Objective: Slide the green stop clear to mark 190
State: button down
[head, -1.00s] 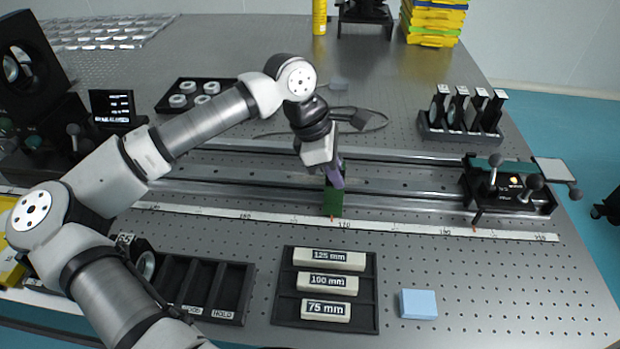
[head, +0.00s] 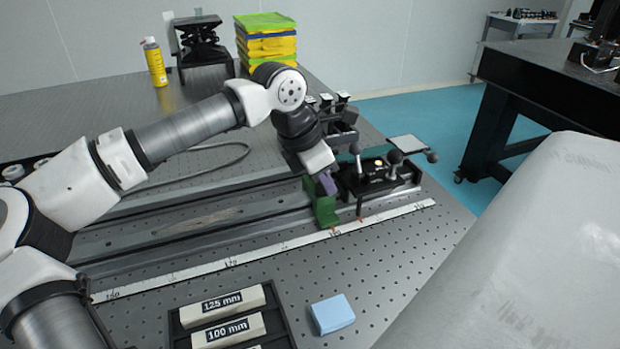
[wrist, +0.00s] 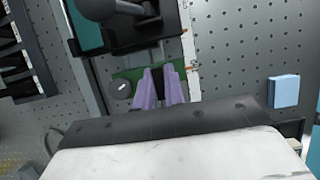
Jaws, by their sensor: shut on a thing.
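The green stop (head: 325,212) sits on the rail (head: 190,216), beside the black carriage (head: 378,178), on its left. My gripper (head: 326,186) is shut on the stop from above. In the wrist view the purple fingertips (wrist: 161,88) are close together at the green stop (wrist: 126,74), and a short gap shows between it and the carriage (wrist: 135,32). The stop's orange pointer (head: 333,228) is over the white scale (head: 275,247), near a printed label too small to read surely. The carriage has its own pointer a little further right.
A blue block (head: 332,314) and a tray of labelled blocks (head: 283,322) lie in front of the scale. A holder with several upright optics (head: 340,125) stands behind the carriage. A pale rounded surface fills the lower right.

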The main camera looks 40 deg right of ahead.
dwell(0.3)
jog(key=c, duration=1.5)
grip_release()
jog(key=v, duration=1.4)
jog(key=shift+s+d+f, duration=0.1)
